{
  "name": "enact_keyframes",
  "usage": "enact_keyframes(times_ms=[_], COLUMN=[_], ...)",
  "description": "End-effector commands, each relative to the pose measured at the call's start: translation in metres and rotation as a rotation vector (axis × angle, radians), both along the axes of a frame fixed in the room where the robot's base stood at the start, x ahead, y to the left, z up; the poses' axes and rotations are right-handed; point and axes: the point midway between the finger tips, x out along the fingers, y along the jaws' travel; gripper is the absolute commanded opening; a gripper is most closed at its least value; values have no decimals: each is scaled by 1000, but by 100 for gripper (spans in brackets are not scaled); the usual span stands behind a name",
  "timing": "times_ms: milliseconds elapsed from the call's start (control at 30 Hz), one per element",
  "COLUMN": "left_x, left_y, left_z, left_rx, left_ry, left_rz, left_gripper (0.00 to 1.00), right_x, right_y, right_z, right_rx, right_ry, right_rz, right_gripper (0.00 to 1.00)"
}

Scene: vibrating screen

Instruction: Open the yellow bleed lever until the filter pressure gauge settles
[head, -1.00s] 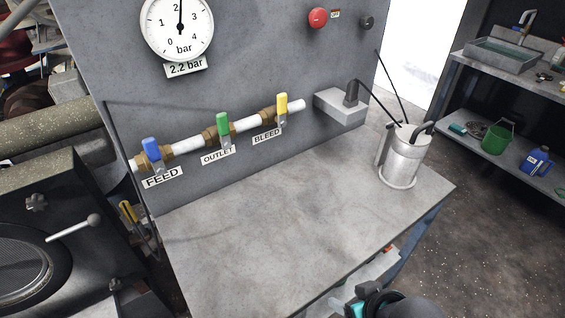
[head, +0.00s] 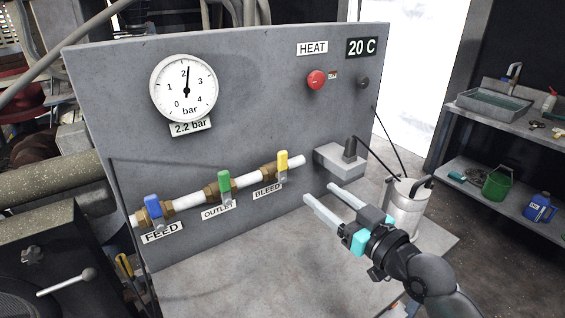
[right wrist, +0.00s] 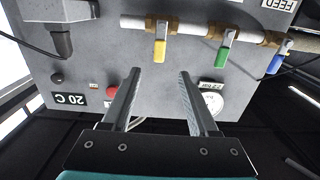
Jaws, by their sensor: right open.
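The yellow bleed lever (head: 283,160) stands upright on the right end of the white pipe, above the BLEED label (head: 268,190). It also shows in the right wrist view (right wrist: 159,50), ahead of the fingers. The pressure gauge (head: 186,89) on the panel has its needle just past 2, and the plate below it (head: 190,127) reads 2.2 bar. My right gripper (head: 320,199) is open and empty, to the right of and below the bleed lever, apart from it. Its fingers also show in the right wrist view (right wrist: 160,75). My left gripper is not in view.
A green outlet lever (head: 224,184) and a blue feed lever (head: 153,207) stand upright on the same pipe. A grey box (head: 338,165) juts from the panel to the right. A metal canister (head: 403,208) stands on the bench behind my right gripper.

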Motion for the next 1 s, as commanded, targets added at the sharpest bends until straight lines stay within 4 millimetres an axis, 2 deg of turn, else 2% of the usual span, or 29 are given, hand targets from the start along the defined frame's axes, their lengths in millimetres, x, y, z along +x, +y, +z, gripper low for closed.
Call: enact_keyframes(times_ms=[167,700,1000], left_x=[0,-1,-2], left_y=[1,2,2], left_z=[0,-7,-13], left_rx=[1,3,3], left_ry=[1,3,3], left_rz=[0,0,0], left_gripper=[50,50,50], right_x=[14,89,118], right_y=[8,60,78], right_z=[3,2,1], right_rx=[7,4,3], right_ry=[-7,-6,-5], right_rz=[-2,0,-1], right_gripper=[60,60,60])
